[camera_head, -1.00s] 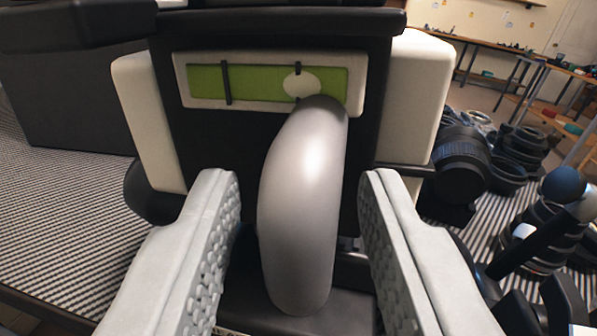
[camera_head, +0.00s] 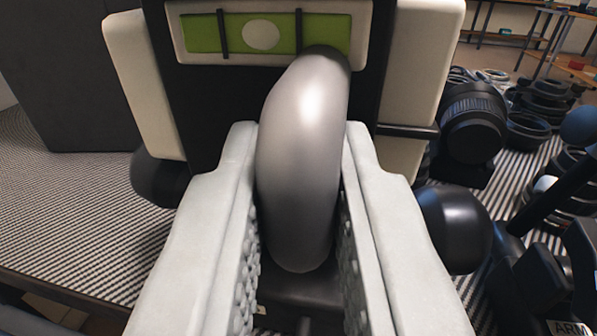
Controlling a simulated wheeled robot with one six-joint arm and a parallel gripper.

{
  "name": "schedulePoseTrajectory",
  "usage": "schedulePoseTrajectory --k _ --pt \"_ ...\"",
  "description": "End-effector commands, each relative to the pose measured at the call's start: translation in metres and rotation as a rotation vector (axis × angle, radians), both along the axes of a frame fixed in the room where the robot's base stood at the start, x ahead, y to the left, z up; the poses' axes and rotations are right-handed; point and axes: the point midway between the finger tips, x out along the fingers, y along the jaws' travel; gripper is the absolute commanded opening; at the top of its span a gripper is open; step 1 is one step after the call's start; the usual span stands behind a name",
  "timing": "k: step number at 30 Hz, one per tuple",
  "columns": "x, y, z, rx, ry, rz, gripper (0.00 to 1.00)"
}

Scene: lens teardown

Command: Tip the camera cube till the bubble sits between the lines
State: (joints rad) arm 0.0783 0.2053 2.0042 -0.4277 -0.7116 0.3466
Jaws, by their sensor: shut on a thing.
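The camera cube (camera_head: 215,110) stands in front of me, black with cream side panels. Its green bubble level (camera_head: 203,33) is near the top of the view. The pale oval bubble (camera_head: 261,35) sits between the two dark lines, nearer the middle of the gap, touching neither line. A thick grey curved handle (camera_head: 300,150) stands out from the cube below the level and covers part of its lower right edge. My gripper (camera_head: 300,165) is shut on this handle, one pale finger along each side.
A striped mat (camera_head: 75,215) covers the table at left, with a dark grey box (camera_head: 75,75) behind. At right are a black lens (camera_head: 472,125), several stacked rings (camera_head: 540,105) and a rounded black knob (camera_head: 455,228) close to my right finger.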

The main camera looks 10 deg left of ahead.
Motion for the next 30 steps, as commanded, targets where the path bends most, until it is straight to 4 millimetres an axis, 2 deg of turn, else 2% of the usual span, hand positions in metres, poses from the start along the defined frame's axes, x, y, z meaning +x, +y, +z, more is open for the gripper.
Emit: schedulePoseTrajectory --k 7,8,10,11,22,26,30 --pt "0.000 0.000 0.000 0.002 0.000 0.000 0.00" --pt "0.000 0.000 0.000 0.002 0.000 0.000 0.20" --pt "0.000 0.000 0.000 0.002 0.000 0.000 0.34" --pt "0.000 0.000 0.000 0.002 0.000 0.000 0.36" --pt "-0.005 -0.001 0.000 0.001 0.000 0.000 0.36" --pt "-0.020 -0.004 0.000 0.001 0.000 0.000 0.36" --pt "-0.046 -0.010 0.000 0.001 0.000 -0.002 0.36"
